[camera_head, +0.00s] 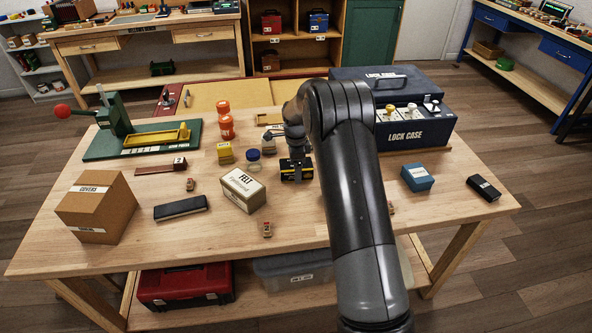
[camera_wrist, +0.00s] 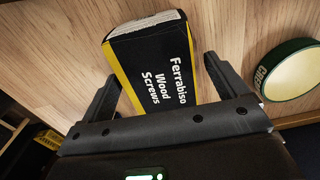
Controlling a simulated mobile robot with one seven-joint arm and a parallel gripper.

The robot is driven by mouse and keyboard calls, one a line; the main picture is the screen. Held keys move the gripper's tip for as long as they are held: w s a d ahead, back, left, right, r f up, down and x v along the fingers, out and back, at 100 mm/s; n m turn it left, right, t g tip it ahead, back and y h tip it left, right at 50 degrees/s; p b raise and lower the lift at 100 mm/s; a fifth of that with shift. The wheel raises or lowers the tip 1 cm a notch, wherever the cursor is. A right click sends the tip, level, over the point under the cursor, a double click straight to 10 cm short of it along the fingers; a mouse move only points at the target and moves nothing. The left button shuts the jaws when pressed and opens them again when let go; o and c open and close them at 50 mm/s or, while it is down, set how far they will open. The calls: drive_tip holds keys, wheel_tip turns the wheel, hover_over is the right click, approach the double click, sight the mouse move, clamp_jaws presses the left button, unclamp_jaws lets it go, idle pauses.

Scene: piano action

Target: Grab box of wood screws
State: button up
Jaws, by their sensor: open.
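The box of wood screws (camera_wrist: 150,66) is black with yellow edges and white lettering reading "Ferrabiso Wood Screws". In the wrist view it lies between the two fingers of my gripper (camera_wrist: 162,88), with visible gaps beside it. My gripper is open. In the head view the box (camera_head: 291,175) sits on the wooden table, under my gripper (camera_head: 297,160). My arm hides part of the table to its right.
A white "FELT" box (camera_head: 242,191) stands just left of the screws, with a dark blue-lidded jar (camera_head: 254,163) behind it. The blue lock case (camera_head: 415,128) stands at the back right. A blue box (camera_head: 417,178) is farther right. The front table edge is clear.

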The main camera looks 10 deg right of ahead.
drive_tip(key=shift+c, duration=0.4)
drive_tip(key=c, duration=1.4)
drive_tip(key=shift+r, duration=0.1)
drive_tip(key=shift+r, duration=0.1)
